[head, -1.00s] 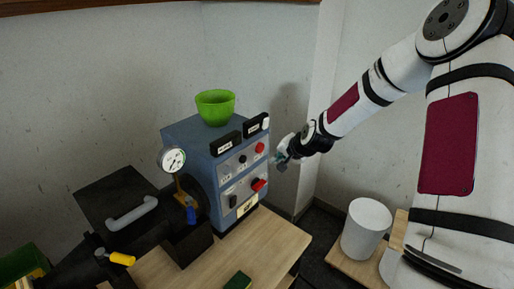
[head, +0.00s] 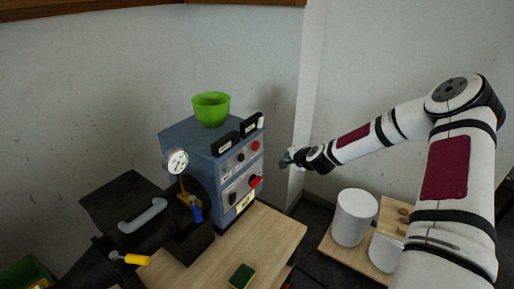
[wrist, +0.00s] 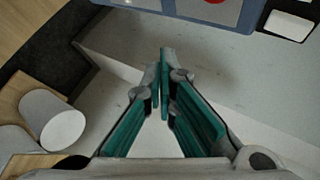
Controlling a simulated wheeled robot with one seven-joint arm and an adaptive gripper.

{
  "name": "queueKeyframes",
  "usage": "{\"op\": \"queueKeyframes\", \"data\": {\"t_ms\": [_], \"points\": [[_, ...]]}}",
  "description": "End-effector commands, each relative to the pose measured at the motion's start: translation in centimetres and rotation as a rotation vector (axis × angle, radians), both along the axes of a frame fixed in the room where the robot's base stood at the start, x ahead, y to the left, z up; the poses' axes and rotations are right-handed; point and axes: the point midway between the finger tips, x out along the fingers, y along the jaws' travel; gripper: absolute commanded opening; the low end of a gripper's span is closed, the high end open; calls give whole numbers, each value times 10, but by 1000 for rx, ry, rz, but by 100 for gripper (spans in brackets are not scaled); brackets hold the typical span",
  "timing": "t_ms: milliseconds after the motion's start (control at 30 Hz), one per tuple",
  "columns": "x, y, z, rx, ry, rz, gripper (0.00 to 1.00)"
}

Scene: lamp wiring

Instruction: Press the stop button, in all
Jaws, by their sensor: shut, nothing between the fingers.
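A blue-grey machine (head: 192,137) stands on the wooden table, with a control panel on its right-hand face. A red button (head: 255,146) sits at the panel's upper right, and a larger red control (head: 255,182) sits lower down. I cannot read which is labelled stop. My gripper (head: 286,159) is shut and empty, to the right of the panel and apart from it. In the wrist view my gripper's fingers (wrist: 164,85) meet at the tips, over pale wall. The machine's panel edge (wrist: 190,10) and a sliver of red show at the top there.
A green bowl (head: 211,109) and two black label blocks stand on the machine. A gauge (head: 176,161), a black unit with a grey handle and a sponge (head: 242,276) are nearby. White cylinders (head: 355,217) stand on a low wooden surface at right. Walls close in behind.

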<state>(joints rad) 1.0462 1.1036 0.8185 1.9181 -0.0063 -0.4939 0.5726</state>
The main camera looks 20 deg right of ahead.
Motion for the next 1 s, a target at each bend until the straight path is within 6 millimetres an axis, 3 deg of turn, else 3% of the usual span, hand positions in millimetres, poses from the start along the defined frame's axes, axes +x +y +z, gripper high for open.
{"op": "queueKeyframes", "data": {"t_ms": [167,700,1000], "points": [[6,4,-1,-1,0,2,0],[61,40,-1,-3,0,4,0],[73,49,0,-1,1,2,0]]}}
